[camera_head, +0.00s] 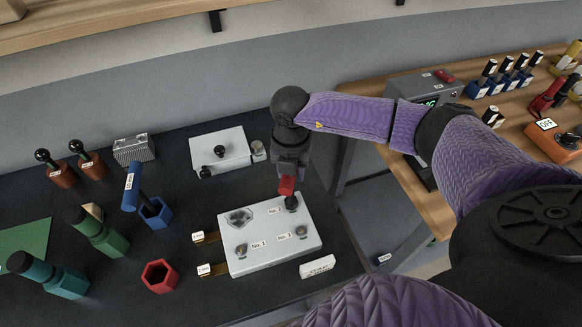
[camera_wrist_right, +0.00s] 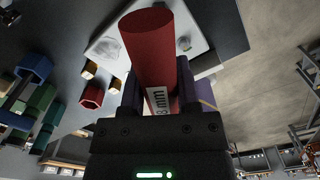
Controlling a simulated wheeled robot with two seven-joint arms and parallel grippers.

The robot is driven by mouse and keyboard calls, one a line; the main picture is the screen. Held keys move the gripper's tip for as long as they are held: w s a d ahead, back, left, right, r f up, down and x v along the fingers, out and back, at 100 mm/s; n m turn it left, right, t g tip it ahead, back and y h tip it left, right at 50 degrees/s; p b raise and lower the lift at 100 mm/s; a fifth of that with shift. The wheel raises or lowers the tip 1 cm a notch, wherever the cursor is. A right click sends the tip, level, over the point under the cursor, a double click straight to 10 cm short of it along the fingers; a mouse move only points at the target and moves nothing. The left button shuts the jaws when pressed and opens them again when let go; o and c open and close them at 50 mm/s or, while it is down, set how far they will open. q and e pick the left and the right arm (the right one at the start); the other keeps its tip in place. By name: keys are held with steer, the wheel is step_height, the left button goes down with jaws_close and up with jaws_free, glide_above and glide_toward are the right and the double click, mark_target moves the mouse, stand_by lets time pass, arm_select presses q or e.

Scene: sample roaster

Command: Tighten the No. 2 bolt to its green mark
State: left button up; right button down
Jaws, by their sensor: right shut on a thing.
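My right gripper (camera_head: 290,163) is shut on a red-handled tool (camera_head: 287,186), pointing down over the upper right corner of a pale metal block (camera_head: 262,262). In the right wrist view the red tool (camera_wrist_right: 152,50) has a label that seems to read "8 mm". The tool's dark lower end is at the No. 2 label (camera_head: 275,211) and hides the bolt there; I cannot tell whether it is seated. The green mark of No. 2 is not visible. The No. 1 bolt (camera_head: 241,250) and No. 3 bolt (camera_head: 301,231) show uncovered. My left gripper is out of view.
A red hexagonal holder (camera_head: 159,276) stands empty left of the block. A small white sign (camera_head: 317,266) lies in front. A grey box (camera_head: 220,148) sits behind.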

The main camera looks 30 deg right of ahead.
steer(key=m, duration=0.4)
steer(key=shift+m, duration=0.4)
steer(key=m, duration=0.2)
steer(key=shift+m, duration=0.4)
steer(key=m, duration=0.6)
steer(key=shift+n, duration=0.5)
